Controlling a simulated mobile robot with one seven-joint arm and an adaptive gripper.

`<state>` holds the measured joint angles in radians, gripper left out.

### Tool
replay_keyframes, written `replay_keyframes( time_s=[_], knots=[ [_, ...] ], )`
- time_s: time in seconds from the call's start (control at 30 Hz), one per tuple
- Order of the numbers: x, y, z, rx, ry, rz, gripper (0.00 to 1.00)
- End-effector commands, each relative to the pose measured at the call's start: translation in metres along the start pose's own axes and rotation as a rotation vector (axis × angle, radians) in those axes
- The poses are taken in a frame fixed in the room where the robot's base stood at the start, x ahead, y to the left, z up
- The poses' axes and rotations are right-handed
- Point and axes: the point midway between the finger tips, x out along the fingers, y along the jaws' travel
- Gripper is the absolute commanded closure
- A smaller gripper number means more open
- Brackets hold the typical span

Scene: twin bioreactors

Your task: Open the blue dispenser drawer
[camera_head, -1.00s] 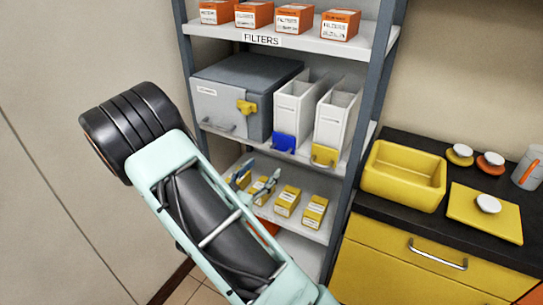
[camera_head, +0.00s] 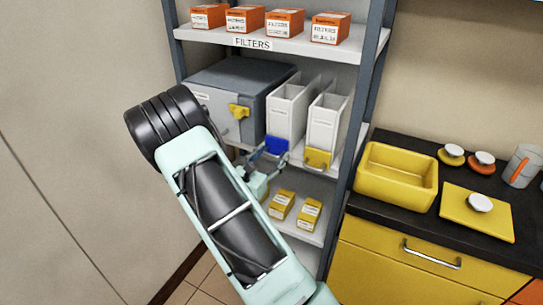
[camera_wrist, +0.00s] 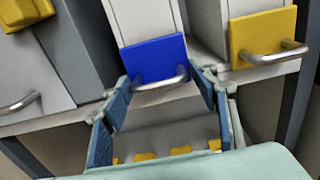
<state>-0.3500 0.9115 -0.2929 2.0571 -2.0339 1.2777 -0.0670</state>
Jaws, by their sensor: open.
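The blue dispenser drawer (camera_head: 277,145) is the blue front at the foot of a tall white dispenser (camera_head: 287,110) on the middle shelf. In the wrist view the blue drawer front (camera_wrist: 154,60) has a metal bar handle (camera_wrist: 161,82) along its lower edge. My gripper (camera_wrist: 166,90) is open, with one blue-padded finger on each side of the handle. Whether the fingers touch it cannot be told. In the head view my gripper (camera_head: 264,160) is just below and left of the blue drawer, partly hidden by my arm.
A second white dispenser with a yellow drawer (camera_head: 318,158) stands close on the right. A grey box with a yellow latch (camera_head: 239,111) stands on the left. Yellow boxes (camera_head: 308,213) lie on the shelf below. A black counter with a yellow bin (camera_head: 398,179) is at right.

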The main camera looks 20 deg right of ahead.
Motion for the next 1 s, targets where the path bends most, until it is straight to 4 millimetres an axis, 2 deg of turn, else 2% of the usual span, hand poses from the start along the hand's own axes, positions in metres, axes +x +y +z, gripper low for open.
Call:
replay_keyframes(
  time_s=[0.13, 0.57, 0.67, 0.77, 1.0],
  knots=[
    [0.000, 0.000, 0.000, 0.000, 0.000, 0.000, 0.48],
    [0.000, -0.001, 0.000, 0.001, 0.000, -0.002, 0.95],
    [-0.003, -0.001, 0.000, 0.000, 0.000, -0.001, 0.95],
    [-0.016, 0.001, 0.000, 0.001, 0.002, 0.001, 0.95],
    [-0.081, 0.001, 0.000, 0.000, 0.002, 0.003, 0.95]
  ],
)
